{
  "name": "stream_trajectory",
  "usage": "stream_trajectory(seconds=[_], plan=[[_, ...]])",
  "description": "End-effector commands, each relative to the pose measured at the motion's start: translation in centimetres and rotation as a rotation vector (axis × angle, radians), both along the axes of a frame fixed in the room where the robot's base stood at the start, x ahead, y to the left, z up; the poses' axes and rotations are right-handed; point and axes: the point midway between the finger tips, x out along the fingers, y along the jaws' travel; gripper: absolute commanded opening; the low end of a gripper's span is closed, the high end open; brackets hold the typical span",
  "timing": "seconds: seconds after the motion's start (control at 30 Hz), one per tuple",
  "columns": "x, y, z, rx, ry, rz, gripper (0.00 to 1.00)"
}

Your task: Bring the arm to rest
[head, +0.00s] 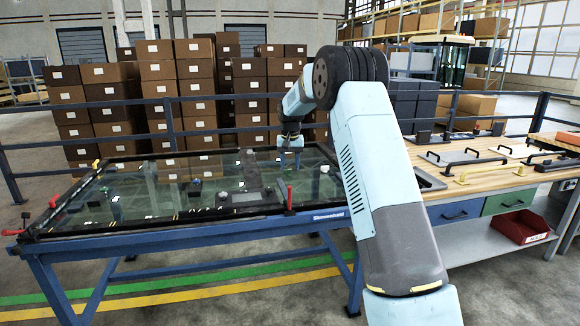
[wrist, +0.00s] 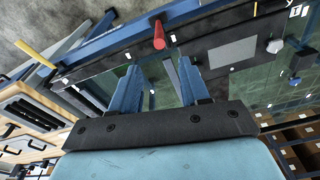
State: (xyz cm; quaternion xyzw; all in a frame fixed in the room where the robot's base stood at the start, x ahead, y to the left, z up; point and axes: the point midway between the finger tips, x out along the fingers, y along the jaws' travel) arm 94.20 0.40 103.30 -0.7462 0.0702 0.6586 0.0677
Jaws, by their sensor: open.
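My arm reaches out over a blue trolley (head: 180,238) that carries a glass panel in a black frame. My gripper (head: 290,158) hangs above the panel near its right part, small and partly hidden in the head view. In the wrist view my gripper (wrist: 157,70) shows two blue fingers standing apart with nothing between them. A red clamp handle (wrist: 158,35) shows beyond the fingertips; I cannot tell how far it is from them. The red handle also stands at the panel's front edge in the head view (head: 289,197).
A wooden workbench (head: 424,157) with black and yellow handles stands right of the trolley, with a red bin (head: 523,228) below. Stacked boxes (head: 160,88) stand behind a dark railing (head: 60,144). Small knobs and a grey plate (head: 247,197) lie on the panel. Floor at the lower left is clear.

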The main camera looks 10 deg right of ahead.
Motion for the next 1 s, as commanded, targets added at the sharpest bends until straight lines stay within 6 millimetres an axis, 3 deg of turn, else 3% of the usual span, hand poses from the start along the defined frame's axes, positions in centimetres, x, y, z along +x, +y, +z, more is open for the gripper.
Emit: stream_trajectory(seconds=[0.17,0.37,0.7,1.0], plan=[[-0.4,0.0,0.6,0.000,-0.004,0.001,0.46],[-3.6,-0.1,4.7,-0.004,-0.034,0.016,0.46],[-12.5,-0.1,12.2,-0.010,-0.095,0.052,0.46],[-21.2,-0.2,16.7,-0.016,-0.150,0.080,0.46]])
